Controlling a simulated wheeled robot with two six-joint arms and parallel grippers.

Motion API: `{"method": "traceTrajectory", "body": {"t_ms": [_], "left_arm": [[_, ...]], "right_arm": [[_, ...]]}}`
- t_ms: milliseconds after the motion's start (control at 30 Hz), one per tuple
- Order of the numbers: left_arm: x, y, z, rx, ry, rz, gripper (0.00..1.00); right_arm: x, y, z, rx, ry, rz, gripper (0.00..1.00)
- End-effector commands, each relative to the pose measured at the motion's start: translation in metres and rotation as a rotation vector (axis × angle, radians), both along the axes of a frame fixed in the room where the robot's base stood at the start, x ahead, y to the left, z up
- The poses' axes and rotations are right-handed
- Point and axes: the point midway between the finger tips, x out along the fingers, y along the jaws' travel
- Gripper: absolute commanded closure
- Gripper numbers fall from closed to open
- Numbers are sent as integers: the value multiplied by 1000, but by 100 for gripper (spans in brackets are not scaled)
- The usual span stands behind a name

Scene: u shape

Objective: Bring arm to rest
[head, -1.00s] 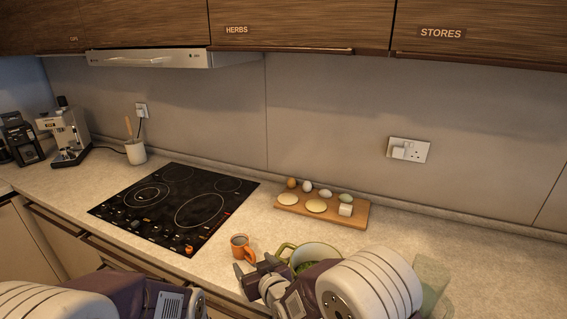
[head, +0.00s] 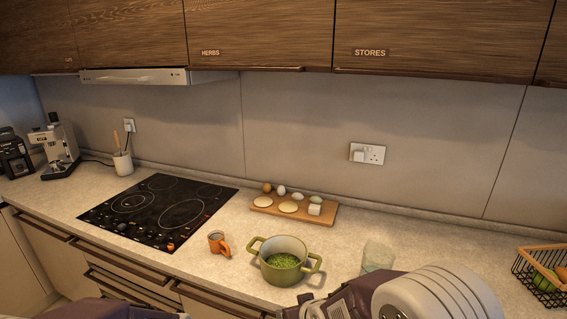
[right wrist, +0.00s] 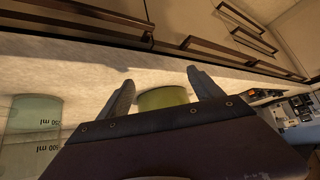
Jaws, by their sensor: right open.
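My right arm (head: 400,298) comes in at the bottom right of the head view, in front of the counter edge; its fingertips are out of that view. In the right wrist view my right gripper (right wrist: 160,90) is open and its two fingers have nothing between them that they touch. The green pot (head: 284,262) stands on the counter with green bits inside; it also shows beyond the fingers in the right wrist view (right wrist: 163,98). Only a small part of my left arm shows at the bottom left of the head view; its gripper is not seen.
A clear measuring jug (head: 377,257) stands right of the pot, close to my right arm. A wooden board (head: 264,209) with eggs lies behind. A wire basket (head: 522,272) stands at the right. The hob (head: 155,210) is clear.

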Motion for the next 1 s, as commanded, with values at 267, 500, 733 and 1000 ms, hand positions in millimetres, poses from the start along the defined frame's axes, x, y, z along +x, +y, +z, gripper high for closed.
{"method": "traceTrajectory", "body": {"t_ms": [267,500,733,1000], "left_arm": [[0,0,0,0,0,0,64],[0,0,0,0,0,0,64],[0,0,0,0,0,0,64],[0,0,0,0,0,0,64]], "right_arm": [[-109,-111,-17,-81,400,-207,25],[-178,-143,-19,-100,606,-294,25],[-179,-143,-19,-101,610,-293,25],[-178,-143,-19,-101,609,-292,25]]}}
